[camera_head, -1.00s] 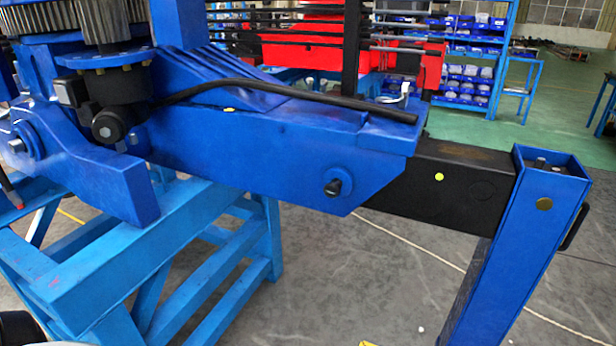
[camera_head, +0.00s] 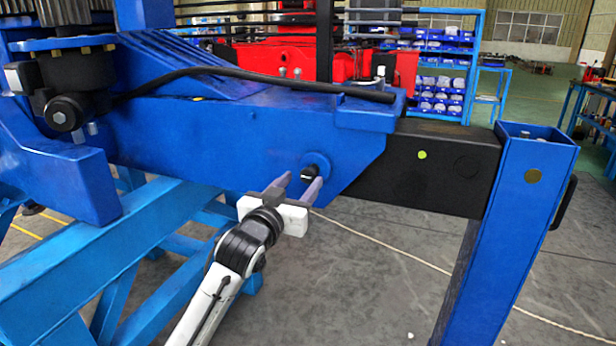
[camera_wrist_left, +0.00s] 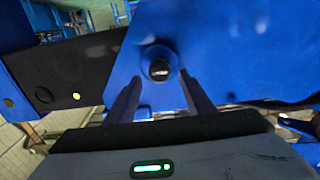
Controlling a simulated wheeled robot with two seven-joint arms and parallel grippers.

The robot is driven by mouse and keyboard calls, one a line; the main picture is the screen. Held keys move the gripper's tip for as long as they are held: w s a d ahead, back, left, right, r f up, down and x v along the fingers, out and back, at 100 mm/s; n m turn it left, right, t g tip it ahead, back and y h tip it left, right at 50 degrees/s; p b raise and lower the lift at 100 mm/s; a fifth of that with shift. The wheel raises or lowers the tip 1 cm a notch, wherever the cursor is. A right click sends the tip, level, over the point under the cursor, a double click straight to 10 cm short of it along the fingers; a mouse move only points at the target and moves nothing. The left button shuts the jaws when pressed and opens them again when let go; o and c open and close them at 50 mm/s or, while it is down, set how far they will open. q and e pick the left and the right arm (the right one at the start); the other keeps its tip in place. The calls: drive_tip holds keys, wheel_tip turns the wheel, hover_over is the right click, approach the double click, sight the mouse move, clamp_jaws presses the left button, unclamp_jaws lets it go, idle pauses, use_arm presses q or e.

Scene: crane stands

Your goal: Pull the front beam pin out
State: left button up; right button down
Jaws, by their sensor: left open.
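The front beam pin (camera_head: 308,174) is a short black round end sticking out of a blue boss on the side of the blue beam (camera_head: 230,140). In the left wrist view the pin (camera_wrist_left: 159,70) faces the camera, a little beyond the fingertips and between them. My left gripper (camera_head: 295,187) is open, with its two grey fingers pointing at the pin, one to each side. It also shows in the left wrist view (camera_wrist_left: 160,85). I cannot tell whether the fingers touch the boss. My right gripper is not in view.
A black inner beam (camera_head: 425,175) runs from the blue beam to a blue upright leg (camera_head: 520,200) at the right. A light blue stand (camera_head: 140,245) is at the left. A black hose (camera_head: 250,80) lies along the beam top. Grey floor (camera_head: 370,290) is open below.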

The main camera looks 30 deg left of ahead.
sight(307, 176)
use_arm(q)
drive_tip(key=x, duration=0.5)
drive_tip(key=shift+w, duration=0.15)
